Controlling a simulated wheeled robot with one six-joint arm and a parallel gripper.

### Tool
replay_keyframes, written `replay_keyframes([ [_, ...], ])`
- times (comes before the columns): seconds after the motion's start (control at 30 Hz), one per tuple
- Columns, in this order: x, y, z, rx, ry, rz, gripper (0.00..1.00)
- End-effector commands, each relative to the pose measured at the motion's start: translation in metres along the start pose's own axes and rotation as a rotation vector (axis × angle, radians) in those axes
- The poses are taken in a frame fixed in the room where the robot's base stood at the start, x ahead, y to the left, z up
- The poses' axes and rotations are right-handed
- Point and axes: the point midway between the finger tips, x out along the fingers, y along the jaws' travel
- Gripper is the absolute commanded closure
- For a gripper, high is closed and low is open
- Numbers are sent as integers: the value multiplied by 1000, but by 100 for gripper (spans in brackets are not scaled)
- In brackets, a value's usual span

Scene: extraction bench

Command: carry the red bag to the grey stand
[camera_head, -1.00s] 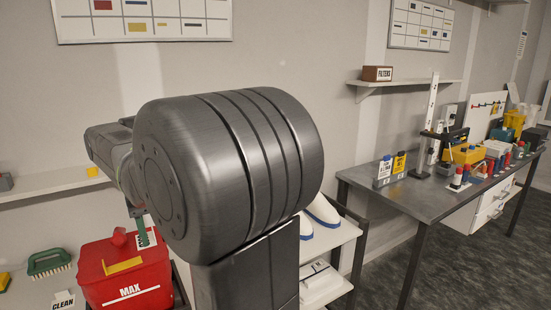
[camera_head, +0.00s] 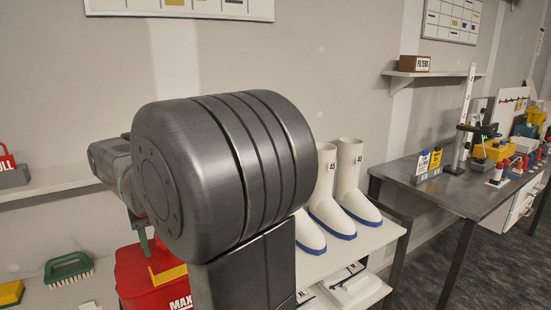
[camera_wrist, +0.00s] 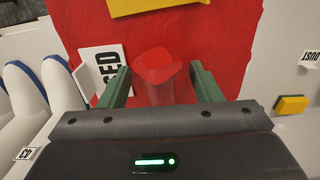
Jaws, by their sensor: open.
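The red bag (camera_head: 143,272) with a yellow strip and the letters "MAX" stands at the lower left in the head view, partly hidden by my arm. In the wrist view the red bag (camera_wrist: 225,30) fills the upper middle. My gripper (camera_wrist: 160,70) is open, its green fingers apart on either side of a red knob-like part that looks to belong to the bag. Whether they touch it cannot be told. A small grey block (camera_head: 12,178) under a red piece marked "ULL" is at the left edge; I cannot tell if it is the grey stand.
White boots (camera_head: 350,185) with blue soles stand on a white rack right of my arm. A green brush (camera_head: 69,268) and a yellow sponge (camera_head: 10,293) lie left of the bag. A grey bench (camera_head: 470,196) with bottles and tools is at the right.

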Motion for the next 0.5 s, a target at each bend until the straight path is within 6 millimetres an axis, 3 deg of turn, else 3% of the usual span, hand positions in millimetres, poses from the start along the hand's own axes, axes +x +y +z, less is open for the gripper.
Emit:
replay_keyframes([
  [0.07, 0, 0, 0, 0, 0, 0, 44],
  [0.33, 0, 0, 0, 0, 0, 0, 97],
  [0.5, -2, 0, 0, 0, 2, 0, 100],
])
